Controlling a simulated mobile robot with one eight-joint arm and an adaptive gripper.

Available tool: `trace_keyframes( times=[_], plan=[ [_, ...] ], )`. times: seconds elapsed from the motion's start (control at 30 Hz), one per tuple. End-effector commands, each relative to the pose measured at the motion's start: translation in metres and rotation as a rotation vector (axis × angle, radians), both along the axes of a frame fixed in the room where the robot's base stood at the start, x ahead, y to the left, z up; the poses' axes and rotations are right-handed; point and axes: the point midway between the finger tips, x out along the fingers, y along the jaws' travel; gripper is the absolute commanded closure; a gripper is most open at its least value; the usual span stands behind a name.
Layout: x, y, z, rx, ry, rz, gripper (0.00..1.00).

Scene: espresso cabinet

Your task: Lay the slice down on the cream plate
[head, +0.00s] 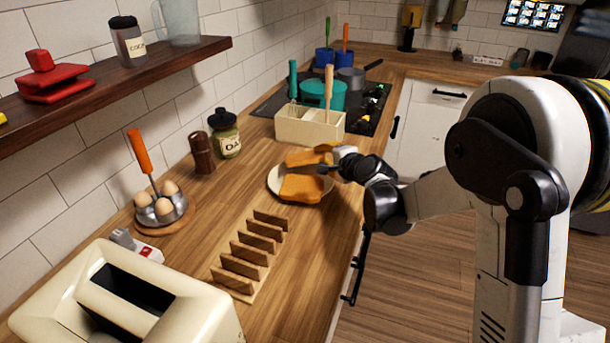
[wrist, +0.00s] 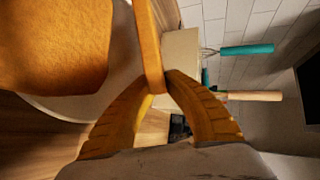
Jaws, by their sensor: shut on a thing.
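The cream plate (head: 274,184) lies on the wooden counter, and its rim also shows in the wrist view (wrist: 75,108). One toast slice (head: 302,189) lies on the plate's near side; it fills the upper left of the wrist view (wrist: 55,45). A second slice (head: 305,159) is at the plate's far side, seen edge-on in the wrist view (wrist: 149,45). My gripper (wrist: 168,82) is shut on this second slice at its edge. I cannot tell whether the held slice touches the plate.
A wooden toast rack (head: 247,262) and a cream toaster (head: 130,295) stand nearer on the counter. A cream utensil box (head: 308,128) stands just behind the plate, with the hob and a teal pot (head: 322,93) beyond. An egg holder (head: 160,209) and jar (head: 225,138) stand left.

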Motion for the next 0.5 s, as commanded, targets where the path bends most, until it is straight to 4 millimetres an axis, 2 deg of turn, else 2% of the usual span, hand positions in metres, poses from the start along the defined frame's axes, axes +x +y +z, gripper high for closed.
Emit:
trace_keyframes(
  times=[0.07,0.1,0.13,0.5],
  plan=[
    [0.0,0.0,0.0006,0.0,0.0,0.0,1.0],
    [0.0,0.0,0.0006,0.0,0.0,0.0,0.79],
    [0.0,0.0,0.0006,0.0,0.0,0.0,0.75],
    [-0.0056,-0.0034,0.0039,0.0,0.0,-0.001,0.75]
  ],
)
